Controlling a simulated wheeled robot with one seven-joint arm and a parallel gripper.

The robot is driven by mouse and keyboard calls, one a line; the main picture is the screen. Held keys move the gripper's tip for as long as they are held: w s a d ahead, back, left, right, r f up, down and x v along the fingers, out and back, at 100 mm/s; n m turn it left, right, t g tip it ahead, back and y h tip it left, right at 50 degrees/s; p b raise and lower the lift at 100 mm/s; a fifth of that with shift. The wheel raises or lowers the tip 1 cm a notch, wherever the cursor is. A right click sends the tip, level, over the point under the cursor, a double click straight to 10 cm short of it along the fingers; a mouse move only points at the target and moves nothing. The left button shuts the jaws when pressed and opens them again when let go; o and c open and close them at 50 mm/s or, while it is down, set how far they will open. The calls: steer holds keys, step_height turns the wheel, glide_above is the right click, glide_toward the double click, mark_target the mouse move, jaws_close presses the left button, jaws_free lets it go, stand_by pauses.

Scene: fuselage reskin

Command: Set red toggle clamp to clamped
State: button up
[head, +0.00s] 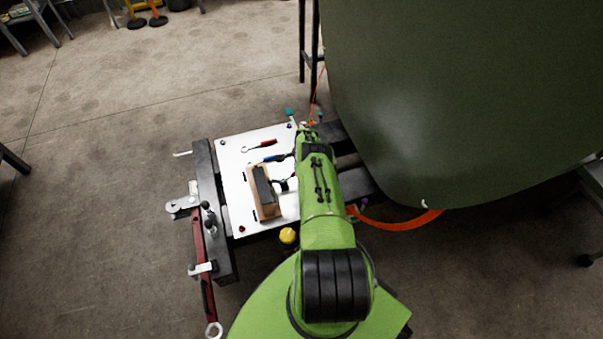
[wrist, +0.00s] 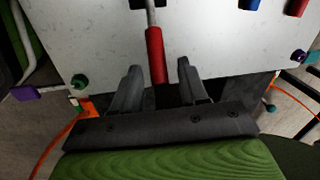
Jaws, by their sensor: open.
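In the wrist view, a red handle (wrist: 155,55) on a metal rod, seemingly the red toggle clamp's lever, points from the white panel toward me. Its near end lies between the two dark fingers of my gripper (wrist: 160,66), which stand open with a visible gap on each side. The rod runs up to a dark part (wrist: 150,4) cut by the top edge, so the clamp's base is mostly out of view. In the head view, my green arm reaches over the right side of the white panel (head: 238,178) and hides the gripper.
A blue handle (wrist: 250,4) and another red handle (wrist: 296,7) are at the wrist view's top right. Teal (wrist: 79,81) and purple (wrist: 299,56) knobs sit near the panel edge. The large green fuselage skin (head: 460,90) is close right.

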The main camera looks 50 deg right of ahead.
jaws_close()
stand_by(0.3)
steer(key=shift+a+r, duration=0.1)
steer(key=shift+r, duration=0.05)
stand_by(0.7)
steer(key=shift+w+a+r+g+h+p, duration=0.4)
steer(key=shift+a+r+g+h+p, duration=0.15)
steer(key=shift+h, duration=0.45)
steer(key=a+h, duration=0.1)
steer(key=w+a+r+g+h+b, duration=0.1)
steer(key=shift+r+h, duration=0.15)
steer(key=shift+h, duration=0.25)
steer(key=shift+w+a+r+n+g+h, duration=0.15)
steer(key=shift+w+a+r+g+h, duration=0.2)
steer(key=shift+h, duration=0.2)
steer(key=shift+w+a+r+n+g+h, duration=0.1)
steer(key=shift+w+a+n+g+h, duration=0.1)
steer(key=shift+a+g+h, duration=0.3)
